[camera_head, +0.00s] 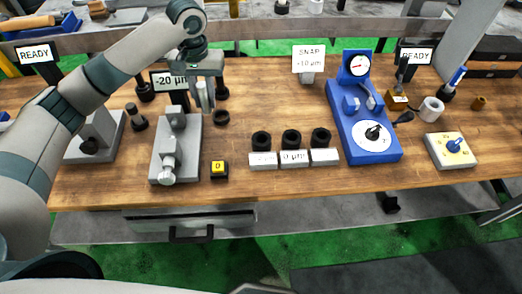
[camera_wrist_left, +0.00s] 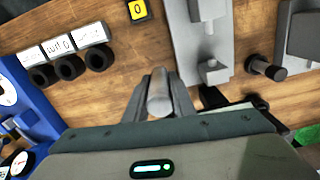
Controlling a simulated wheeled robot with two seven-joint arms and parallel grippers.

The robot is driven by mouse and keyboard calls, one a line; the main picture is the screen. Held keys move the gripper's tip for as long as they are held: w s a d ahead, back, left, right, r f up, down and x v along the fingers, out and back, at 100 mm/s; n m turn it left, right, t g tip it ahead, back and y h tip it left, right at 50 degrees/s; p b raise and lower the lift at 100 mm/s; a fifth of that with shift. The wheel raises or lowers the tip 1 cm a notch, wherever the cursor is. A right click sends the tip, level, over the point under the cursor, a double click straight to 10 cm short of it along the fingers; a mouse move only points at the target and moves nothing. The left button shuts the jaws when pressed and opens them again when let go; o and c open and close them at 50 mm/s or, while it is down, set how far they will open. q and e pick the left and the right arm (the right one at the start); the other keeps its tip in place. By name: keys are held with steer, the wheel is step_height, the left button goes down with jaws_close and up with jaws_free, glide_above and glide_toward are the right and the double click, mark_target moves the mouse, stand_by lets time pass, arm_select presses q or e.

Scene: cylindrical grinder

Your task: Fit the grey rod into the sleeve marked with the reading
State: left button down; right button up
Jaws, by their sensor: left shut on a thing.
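My left gripper (camera_head: 205,92) is shut on the grey rod (camera_head: 203,97) and holds it above the table, behind and right of the grey bench device. In the left wrist view the rod (camera_wrist_left: 160,93) sits between the two fingers (camera_wrist_left: 160,98). Three dark sleeves stand in a row: left (camera_head: 261,139), middle (camera_head: 291,138) and right (camera_head: 321,137). White labels stand in front; the middle label (camera_head: 293,158) reads 0 µm, the others are too small to read. A display (camera_head: 170,82) behind the gripper reads -20 µm. My right gripper is out of view.
A blue gauge stand (camera_head: 372,145) is right of the sleeves. A SNAP -10 µm sign (camera_head: 308,58) stands behind.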

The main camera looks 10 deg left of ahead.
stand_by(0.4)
arm_select(q)
steer(key=shift+s+d+r, duration=0.15)
steer(key=shift+s+d, duration=0.1)
steer(key=shift+s, duration=0.2)
steer(key=s+d+m+b, duration=0.1)
steer(key=s+d+b, duration=0.2)
steer(key=s, duration=1.1)
steer(key=shift+s+d+r, duration=0.35)
steer(key=shift+s+d, duration=0.05)
steer(key=shift+w, duration=0.1)
